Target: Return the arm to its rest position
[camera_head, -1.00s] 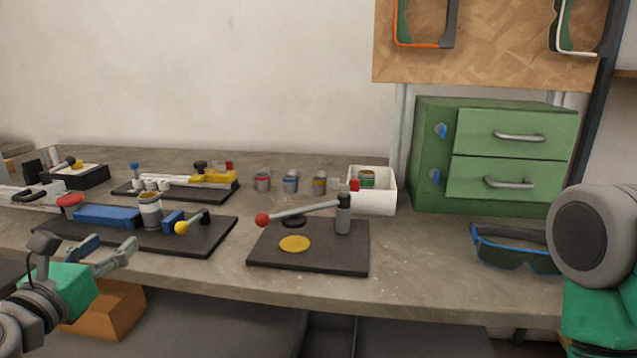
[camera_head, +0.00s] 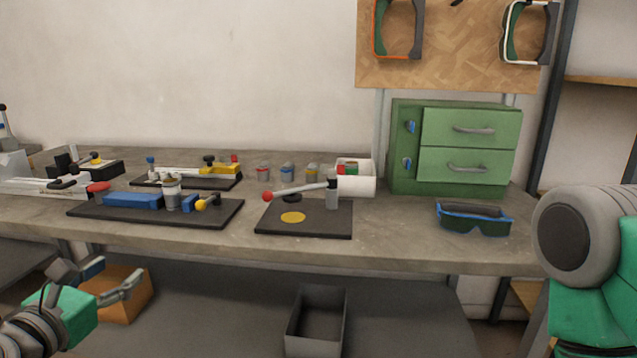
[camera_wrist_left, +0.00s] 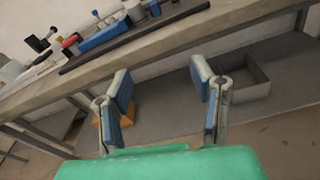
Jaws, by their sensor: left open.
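My left gripper (camera_head: 112,279) is at the lower left of the head view, in front of the workbench (camera_head: 400,246) and below its top. In the left wrist view the gripper (camera_wrist_left: 163,98) has its two blue-padded fingers spread apart with nothing between them. The bench edge lies beyond the fingertips. A green and grey part of my right arm (camera_head: 590,245) fills the right side of the head view. My right gripper does not show.
On the bench stand a jig with a blue block (camera_head: 132,200), a red-knobbed lever press (camera_head: 305,190), small cans (camera_head: 287,173), a white bin (camera_head: 358,186), goggles (camera_head: 472,217) and a green drawer cabinet (camera_head: 465,148). Below are an orange box (camera_head: 127,300) and a grey open bin (camera_head: 316,330).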

